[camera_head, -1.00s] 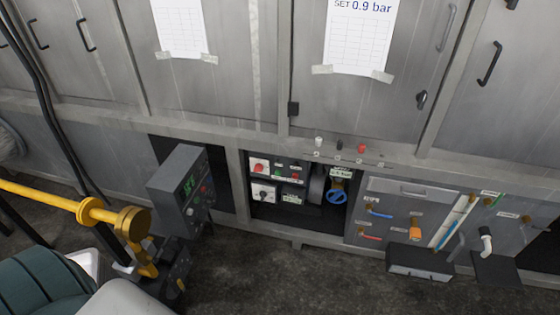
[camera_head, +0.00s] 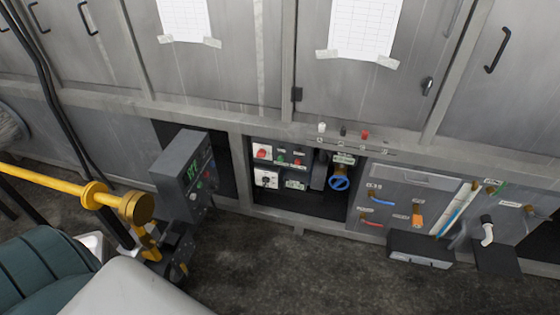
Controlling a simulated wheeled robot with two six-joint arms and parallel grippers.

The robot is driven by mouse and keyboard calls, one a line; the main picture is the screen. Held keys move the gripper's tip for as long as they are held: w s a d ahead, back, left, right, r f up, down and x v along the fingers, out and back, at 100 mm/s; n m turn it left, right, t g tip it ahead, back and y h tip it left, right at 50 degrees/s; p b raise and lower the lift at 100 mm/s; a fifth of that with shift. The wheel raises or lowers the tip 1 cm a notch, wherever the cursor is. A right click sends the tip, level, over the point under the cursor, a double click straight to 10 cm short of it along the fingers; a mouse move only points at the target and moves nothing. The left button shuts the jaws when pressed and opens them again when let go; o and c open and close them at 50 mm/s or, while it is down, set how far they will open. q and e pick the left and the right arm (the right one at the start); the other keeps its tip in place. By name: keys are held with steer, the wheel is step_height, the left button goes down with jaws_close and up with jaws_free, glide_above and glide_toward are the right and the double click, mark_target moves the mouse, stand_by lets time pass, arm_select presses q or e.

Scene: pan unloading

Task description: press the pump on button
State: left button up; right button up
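An open recess in the grey cabinet holds a small control panel. On it are a red knob (camera_head: 263,152), a small green button (camera_head: 281,160) and a small red button (camera_head: 297,162). Their labels are too small to read, so I cannot tell which one is the pump on button. A grey control box (camera_head: 178,160) with a green display stands left of the recess and also has small coloured buttons. Neither of my grippers can be made out in the head view, and nothing is seen touching the buttons.
A blue valve wheel (camera_head: 339,183) sits at the right of the recess. A yellow pipe (camera_head: 60,183) crosses the left side. A black box (camera_head: 420,246) and hose fittings stick out at the lower right. The dark floor before the recess is clear.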

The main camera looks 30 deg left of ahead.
arm_select(q)
jaws_close()
steer(key=shift+w+a, duration=0.1)
steer(key=shift+w, duration=0.05)
stand_by(1.4)
